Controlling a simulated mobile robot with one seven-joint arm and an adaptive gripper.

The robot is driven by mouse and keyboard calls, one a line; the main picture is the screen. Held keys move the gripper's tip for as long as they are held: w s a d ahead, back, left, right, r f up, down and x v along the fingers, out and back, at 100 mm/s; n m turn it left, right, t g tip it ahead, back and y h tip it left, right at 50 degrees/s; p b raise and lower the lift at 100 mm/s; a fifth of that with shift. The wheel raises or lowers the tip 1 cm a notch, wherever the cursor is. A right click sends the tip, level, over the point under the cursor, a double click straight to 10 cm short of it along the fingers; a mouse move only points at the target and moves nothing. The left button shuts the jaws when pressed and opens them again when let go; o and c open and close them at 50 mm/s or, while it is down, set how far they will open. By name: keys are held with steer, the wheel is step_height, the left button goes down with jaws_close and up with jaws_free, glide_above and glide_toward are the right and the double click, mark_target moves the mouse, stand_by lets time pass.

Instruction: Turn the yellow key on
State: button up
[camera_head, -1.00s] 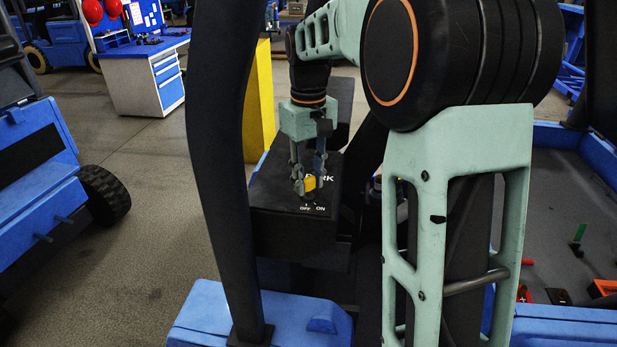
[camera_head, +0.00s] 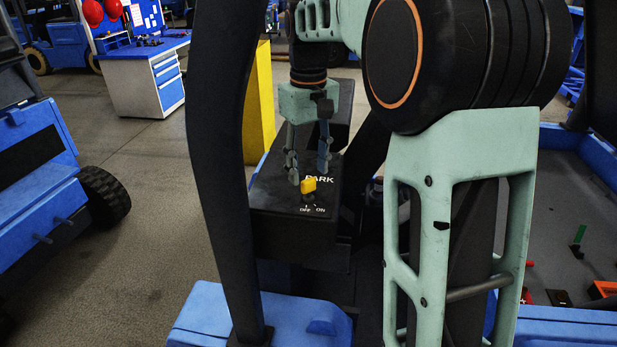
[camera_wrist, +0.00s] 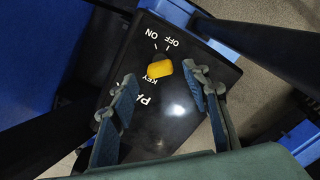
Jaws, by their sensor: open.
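The yellow key (camera_head: 308,185) sits upright in a black switch on the black panel (camera_head: 275,200), just behind the white OFF and ON marks. In the wrist view the key (camera_wrist: 159,69) shows at the upper middle, its head near the ON and OFF ticks. I cannot tell for sure which mark it points to. My gripper (camera_head: 308,173) is open and empty, above and slightly behind the key. In the wrist view its fingers stand apart, one on each side of the key's line, with clear space around the key.
A dark post (camera_head: 222,150) rises left of the panel. A yellow pillar (camera_head: 259,105) stands behind it. A blue body part of the vehicle (camera_head: 260,318) lies below. A blue-topped workbench (camera_head: 150,75) stands far left. Open floor lies to the left.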

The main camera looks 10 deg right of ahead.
mark_target(309, 179)
step_height(309, 179, up, 8)
steer(key=shift+r, duration=0.25)
steer(key=shift+f, duration=0.1)
